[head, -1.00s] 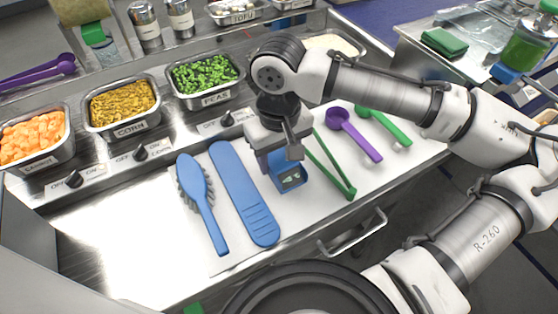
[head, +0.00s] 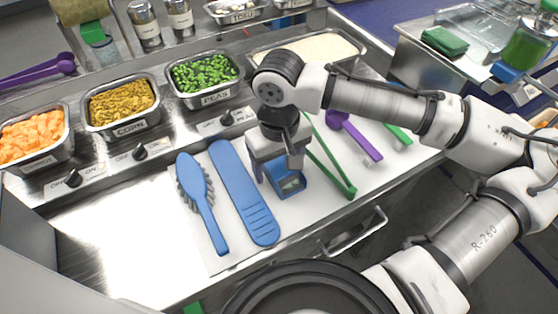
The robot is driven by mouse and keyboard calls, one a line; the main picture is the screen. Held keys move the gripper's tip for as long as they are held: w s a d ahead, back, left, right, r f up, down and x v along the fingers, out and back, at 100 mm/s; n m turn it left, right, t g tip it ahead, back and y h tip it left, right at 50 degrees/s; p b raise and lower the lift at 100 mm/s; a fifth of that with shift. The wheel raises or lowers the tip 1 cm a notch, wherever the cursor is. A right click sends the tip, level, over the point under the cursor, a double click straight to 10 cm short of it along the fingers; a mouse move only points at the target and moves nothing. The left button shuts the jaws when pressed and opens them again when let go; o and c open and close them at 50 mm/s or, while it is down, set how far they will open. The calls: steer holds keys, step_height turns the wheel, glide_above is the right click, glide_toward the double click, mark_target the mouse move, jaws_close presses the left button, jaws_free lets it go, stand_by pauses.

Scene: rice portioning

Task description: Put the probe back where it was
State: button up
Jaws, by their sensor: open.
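The probe, which I take to be the small blue boxy device (head: 289,187), is on the white mat (head: 240,248) between the blue spatula and the green tongs. Its upper part is hidden behind my gripper. My gripper (head: 277,164) points down over it and is open, with its fingers close to the device's upper part. I cannot tell whether the fingers touch it. The probe's tip is not visible.
A blue brush (head: 203,200) and blue spatula (head: 243,190) lie left of the gripper. Green tongs (head: 330,160) and a purple scoop (head: 355,135) lie right. Trays of carrot, corn (head: 122,105) and peas stand behind. Bare steel counter is at left.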

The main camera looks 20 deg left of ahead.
mark_target(279, 163)
step_height(279, 163, up, 12)
steer(key=shift+r, duration=0.15)
stand_by(0.3)
